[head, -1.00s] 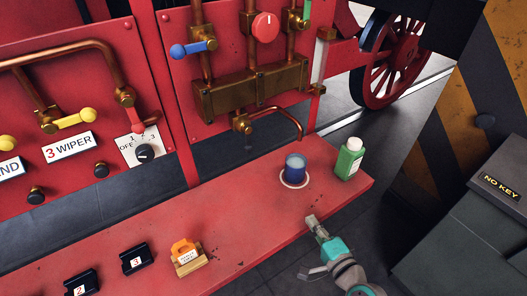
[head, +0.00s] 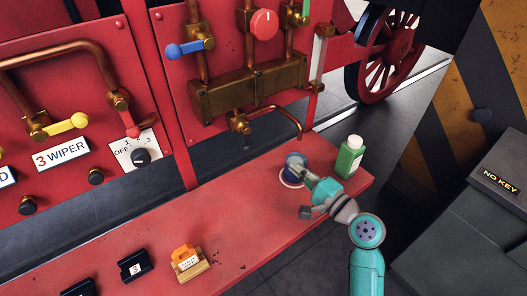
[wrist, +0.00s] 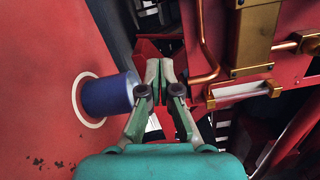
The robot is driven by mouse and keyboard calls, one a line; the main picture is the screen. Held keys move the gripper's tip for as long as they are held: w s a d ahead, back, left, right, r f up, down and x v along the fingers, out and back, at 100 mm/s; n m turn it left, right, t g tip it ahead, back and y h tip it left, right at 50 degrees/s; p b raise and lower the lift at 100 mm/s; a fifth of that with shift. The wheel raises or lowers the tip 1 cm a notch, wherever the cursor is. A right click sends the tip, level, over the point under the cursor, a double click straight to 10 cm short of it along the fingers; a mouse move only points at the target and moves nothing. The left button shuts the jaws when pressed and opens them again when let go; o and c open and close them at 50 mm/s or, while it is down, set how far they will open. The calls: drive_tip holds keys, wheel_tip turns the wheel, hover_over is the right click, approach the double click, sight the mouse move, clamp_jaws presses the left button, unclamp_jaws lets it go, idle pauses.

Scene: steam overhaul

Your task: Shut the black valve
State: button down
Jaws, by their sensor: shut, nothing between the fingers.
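My gripper (head: 300,168) is in front of the blue cup (head: 291,180) in the head view and hides part of it. In the wrist view my gripper (wrist: 160,72) has its fingertips together and empty, with the blue cup (wrist: 108,95) just left of the fingers. No valve plainly marked as the black one stands out. A small tap (head: 240,124) with a dark end hangs below the brass block (head: 235,92), above and left of my gripper. A blue-handled valve (head: 188,48), a red round knob (head: 264,24) and a green handle (head: 306,10) sit higher.
The cup stands on a white ring on the red shelf (head: 215,225). A green bottle (head: 349,157) stands right of my gripper. A curved copper pipe (head: 290,115) juts out above the cup. An orange block (head: 185,257) sits at the shelf's front left.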

sight(247, 140)
drive_tip(key=w+a, duration=0.6)
drive_tip(key=a, duration=0.4)
drive_tip(key=shift+r, duration=0.45)
